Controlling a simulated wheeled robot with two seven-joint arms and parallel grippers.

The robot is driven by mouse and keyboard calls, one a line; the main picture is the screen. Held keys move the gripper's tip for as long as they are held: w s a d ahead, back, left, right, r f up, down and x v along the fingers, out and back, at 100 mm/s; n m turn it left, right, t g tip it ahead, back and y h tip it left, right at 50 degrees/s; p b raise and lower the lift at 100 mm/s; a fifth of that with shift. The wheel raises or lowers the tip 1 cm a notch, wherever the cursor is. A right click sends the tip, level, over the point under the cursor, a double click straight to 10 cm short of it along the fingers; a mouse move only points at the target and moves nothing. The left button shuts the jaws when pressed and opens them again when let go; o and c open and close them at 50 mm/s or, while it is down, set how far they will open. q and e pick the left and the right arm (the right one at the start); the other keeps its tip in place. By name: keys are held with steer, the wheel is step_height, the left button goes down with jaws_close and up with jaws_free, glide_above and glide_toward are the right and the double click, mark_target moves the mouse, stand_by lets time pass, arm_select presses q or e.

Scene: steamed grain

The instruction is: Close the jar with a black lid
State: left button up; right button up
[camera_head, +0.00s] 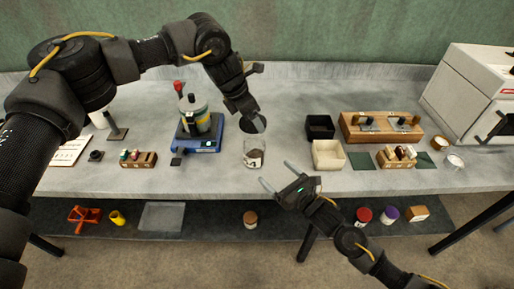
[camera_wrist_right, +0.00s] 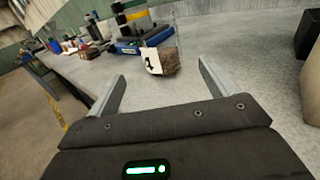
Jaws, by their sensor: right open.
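The glass jar (camera_head: 253,153), with brown contents and a white numbered label, stands open near the table's front edge. It also shows in the right wrist view (camera_wrist_right: 161,60), ahead of the fingers. A round black lid (camera_head: 252,124) is at the tip of my left gripper (camera_head: 246,108), above and just behind the jar, apart from it. The left gripper appears shut on the lid; its fingers are partly hidden. My right gripper (camera_head: 275,172) is open and empty in front of the jar, slightly right, with its fingers pointing toward it.
A blue-based device with a metal pot (camera_head: 194,117) stands left of the jar. A black box (camera_head: 320,127) and a cream box (camera_head: 328,155) stand to the right. A wooden rack (camera_head: 352,126) is farther right. Several items sit on the lower shelf.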

mark_target(261, 158)
arm_select(q)
steer(key=shift+w+a, duration=0.1)
arm_select(e)
steer(key=shift+w+a, duration=0.1)
arm_select(q)
steer(key=shift+s+d+r, duration=0.2)
steer(key=shift+s+r, duration=0.05)
steer(key=shift+s, duration=0.2)
arm_select(e)
steer(key=shift+s+r, duration=0.2)
steer(key=shift+s, duration=0.2)
arm_select(q)
steer(key=shift+d, duration=0.15)
arm_select(e)
steer(key=shift+w+d, duration=0.15)
steer(key=shift+d, duration=0.05)
arm_select(q)
steer(key=shift+w+f, duration=0.15)
steer(key=shift+w, duration=0.05)
arm_select(e)
steer(key=x, duration=1.1)
steer(key=shift+w+f, duration=0.15)
steer(key=shift+w, duration=0.05)
steer(key=shift+w+a, duration=0.25)
steer(key=c, duration=1.5)
arm_select(q)
steer(key=shift+f, duration=2.45)
